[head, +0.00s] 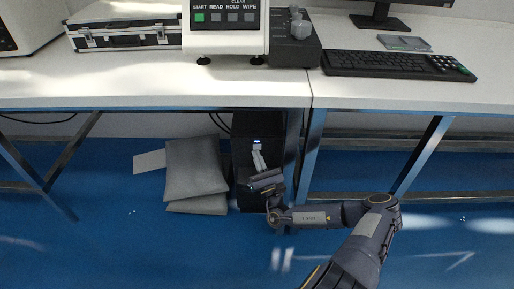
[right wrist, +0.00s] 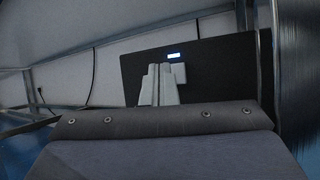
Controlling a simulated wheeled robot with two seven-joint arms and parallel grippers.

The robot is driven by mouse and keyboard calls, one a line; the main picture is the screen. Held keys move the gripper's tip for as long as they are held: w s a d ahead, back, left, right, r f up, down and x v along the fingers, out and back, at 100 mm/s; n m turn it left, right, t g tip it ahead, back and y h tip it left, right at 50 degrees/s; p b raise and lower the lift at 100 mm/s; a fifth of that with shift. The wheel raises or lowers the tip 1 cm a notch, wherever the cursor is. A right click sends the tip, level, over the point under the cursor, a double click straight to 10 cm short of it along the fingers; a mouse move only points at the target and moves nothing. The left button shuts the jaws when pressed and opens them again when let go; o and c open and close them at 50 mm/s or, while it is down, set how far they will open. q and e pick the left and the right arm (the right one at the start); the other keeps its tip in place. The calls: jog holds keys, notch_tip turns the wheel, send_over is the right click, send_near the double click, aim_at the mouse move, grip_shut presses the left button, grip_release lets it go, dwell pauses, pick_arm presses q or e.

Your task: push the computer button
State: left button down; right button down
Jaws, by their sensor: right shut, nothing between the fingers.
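The computer (head: 257,122) is a black tower standing on the floor under the desk. A small lit blue-white button or light (head: 256,140) shows on it, and it also glows in the right wrist view (right wrist: 174,54). A pale grey square patch (right wrist: 180,72) sits just below the light, partly hidden by my fingers. My right gripper (head: 257,149) reaches in under the desk with its light grey fingers shut and empty. The fingertips are at the computer, just below the light. I cannot tell whether they touch it. My left gripper is not in view.
Grey cushion-like slabs (head: 193,168) lie on the blue floor left of the computer. A metal desk leg (head: 311,150) stands close to the right of my gripper. The white desktop (head: 150,88) above carries a tester (head: 225,38), a case (head: 125,35) and a keyboard (head: 390,65).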

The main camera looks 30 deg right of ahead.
jog(key=shift+w, duration=0.1)
jog(key=shift+w+d+r+p, duration=0.1)
jog(key=shift+w+d+p, duration=0.05)
jog(key=shift+w+p, duration=0.15)
jog(key=shift+d, duration=0.1)
